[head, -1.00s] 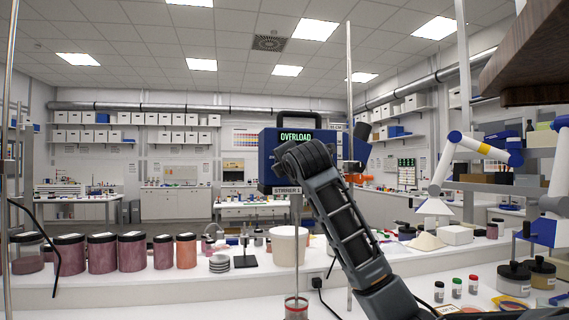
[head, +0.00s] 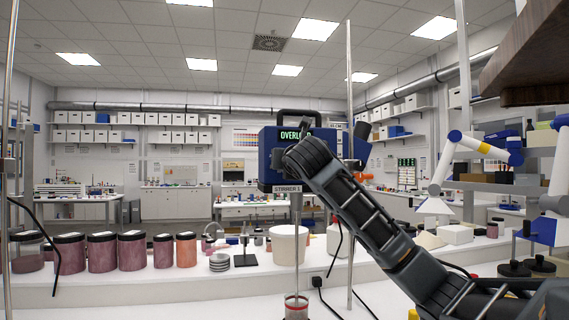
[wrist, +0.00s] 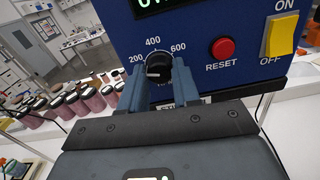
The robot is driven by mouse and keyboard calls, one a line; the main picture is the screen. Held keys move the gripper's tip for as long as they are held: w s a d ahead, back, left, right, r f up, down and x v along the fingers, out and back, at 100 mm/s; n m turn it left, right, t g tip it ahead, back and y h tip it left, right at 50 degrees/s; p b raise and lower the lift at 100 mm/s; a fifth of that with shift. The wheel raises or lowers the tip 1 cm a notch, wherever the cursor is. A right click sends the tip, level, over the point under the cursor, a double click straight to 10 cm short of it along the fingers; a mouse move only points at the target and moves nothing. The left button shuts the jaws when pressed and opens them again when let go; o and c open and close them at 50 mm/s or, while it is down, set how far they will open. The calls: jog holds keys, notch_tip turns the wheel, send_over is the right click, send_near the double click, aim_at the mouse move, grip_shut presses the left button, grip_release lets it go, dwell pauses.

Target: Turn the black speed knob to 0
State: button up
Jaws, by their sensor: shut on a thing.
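The blue stirrer (head: 268,150) hangs on an upright rod in the head view, its lit green display partly covered by my arm. In the wrist view the black speed knob (wrist: 158,68) sits on the blue panel, among the white marks 200, 400 and 600. No 0 mark shows. A pale line on the knob's face points upward, roughly toward 400. My gripper (wrist: 160,80) is shut on the knob, with one finger on its left and one on its right. In the head view my arm hides the knob and the fingers.
A red RESET button (wrist: 223,48) and a yellow ON/OFF switch (wrist: 281,35) are right of the knob. Below the stirrer, its shaft reaches into a glass vessel (head: 296,306). A white tub (head: 289,245) and a row of pigment jars (head: 102,252) stand behind. The upright rod (head: 350,120) is close to my arm.

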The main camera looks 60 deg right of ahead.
jog(key=n, duration=0.8)
jog(key=shift+r+n, duration=0.15)
jog(key=shift+n, duration=0.55)
jog(key=o, duration=1.1)
jog(key=shift+c, duration=0.2)
jog(key=b+v, duration=0.2)
jog(key=v, duration=0.5)
jog(key=shift+s+a, duration=0.25)
jog(key=shift+a, duration=0.05)
